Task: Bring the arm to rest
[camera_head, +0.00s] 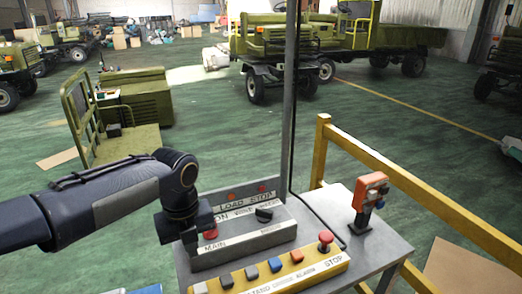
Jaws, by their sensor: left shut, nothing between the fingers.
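My left arm (120,200) reaches in from the left edge and bends down at the wrist. My left gripper (190,243) is dark, points down and is shut and empty. It is at the left end of the grey control box (240,243), close to a red button (210,231). Whether it touches the box or the button I cannot tell. My right arm and gripper are not in view.
A grey stand (385,245) carries the control box, a yellow button panel (290,276) and an orange device (370,190). A metal post (289,100) rises behind. A yellow railing (430,200) runs along the right. Green vehicles (335,45) stand farther back on open green floor.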

